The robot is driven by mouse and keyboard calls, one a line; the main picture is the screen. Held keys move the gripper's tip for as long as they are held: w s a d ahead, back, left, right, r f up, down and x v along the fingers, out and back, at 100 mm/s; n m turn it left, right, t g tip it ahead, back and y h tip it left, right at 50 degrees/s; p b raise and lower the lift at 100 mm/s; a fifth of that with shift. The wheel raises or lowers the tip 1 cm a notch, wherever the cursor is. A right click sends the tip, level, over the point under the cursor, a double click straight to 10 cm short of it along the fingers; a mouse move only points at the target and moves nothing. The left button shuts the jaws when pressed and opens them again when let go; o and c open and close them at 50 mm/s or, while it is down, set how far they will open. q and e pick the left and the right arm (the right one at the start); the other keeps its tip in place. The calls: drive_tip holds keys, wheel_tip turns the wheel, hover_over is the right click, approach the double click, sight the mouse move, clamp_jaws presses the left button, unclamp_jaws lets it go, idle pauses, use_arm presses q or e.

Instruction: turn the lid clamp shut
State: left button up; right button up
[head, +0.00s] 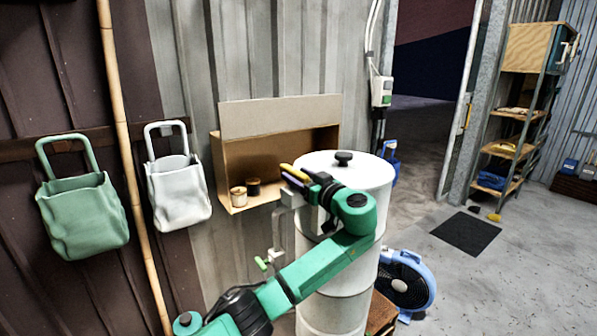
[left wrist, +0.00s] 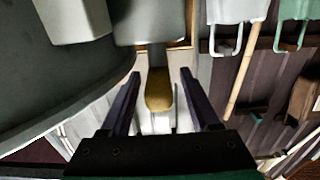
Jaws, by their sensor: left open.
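The lid clamp has a yellow handle (head: 293,171) at the near-left rim of the white drum (head: 372,178), below the lid's black knob (head: 344,158). My left gripper (head: 293,180) is beside this handle at the rim. In the left wrist view, the gripper (left wrist: 160,85) is open, with its two dark fingers on either side of the yellow handle (left wrist: 160,92). Gaps show between handle and fingers. The grey clamp body (left wrist: 150,27) lies beyond, against the drum side (left wrist: 60,90). My arm hides part of the drum. My right gripper is not in view.
A wall shelf box (head: 228,168) with two small spools stands behind the drum. Green (head: 84,222) and white (head: 178,198) bags hang at left near a bamboo pole (head: 127,160). A blue fan (head: 407,280) is on the floor at right. Open floor lies beyond it.

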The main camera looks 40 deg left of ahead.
use_arm(q)
drive_tip(key=shift+d, duration=0.1)
clamp_jaws()
drive_tip(key=shift+f, duration=0.1)
